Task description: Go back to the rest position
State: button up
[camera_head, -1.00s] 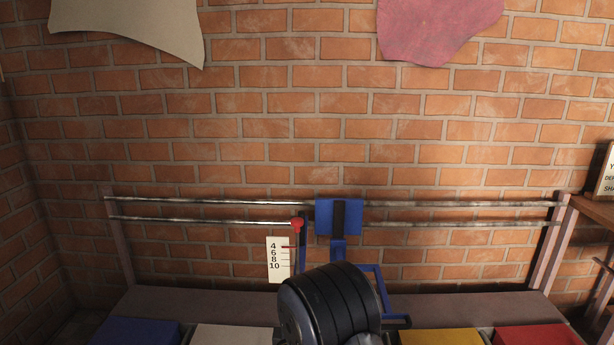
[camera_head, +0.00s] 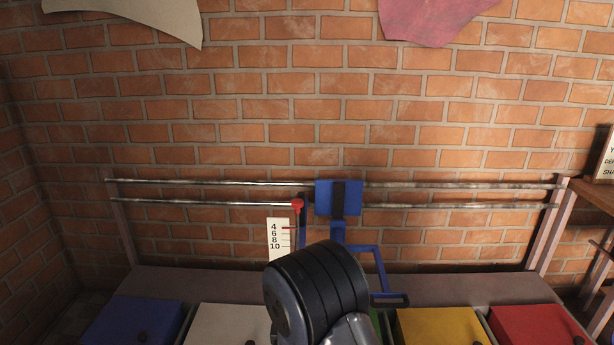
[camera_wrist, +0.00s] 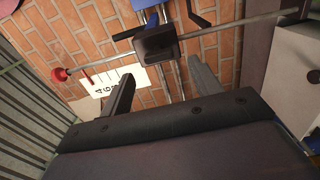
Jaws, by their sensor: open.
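My gripper (camera_wrist: 162,82) shows in the wrist view with its two dark fingers spread apart and nothing held between them. Beyond the fingertips is a dark block on the blue carriage (camera_wrist: 152,16), which also shows in the head view (camera_head: 324,198) on two metal rails. A red knob (camera_head: 297,204) is left of the carriage, by a white scale card (camera_head: 279,240) marked 4, 6, 8, 10. The knob (camera_wrist: 60,74) and card (camera_wrist: 98,82) also show in the wrist view. In the head view my black arm link hides my gripper and part of the blue frame.
A blue box (camera_head: 130,318), a white box (camera_head: 225,325), a yellow box (camera_head: 440,326) and a red box (camera_head: 535,324) stand along the front; a green sliver shows behind my arm. A brick wall (camera_head: 300,110) is behind the rails (camera_head: 470,186). A wooden shelf (camera_head: 590,195) stands at right.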

jog(key=shift+w+d+r+m+b, duration=0.1)
jog(key=shift+w+m+b, duration=0.35)
jog(key=shift+m+b, duration=1.75)
jog(key=shift+w+d+r+m+b, duration=0.1)
jog(key=shift+w+m+b, duration=0.4)
jog(key=shift+m, duration=3.35)
jog(key=shift+w+m+b, duration=0.35)
jog(key=shift+m+b, duration=1.05)
jog(key=shift+m, duration=1.65)
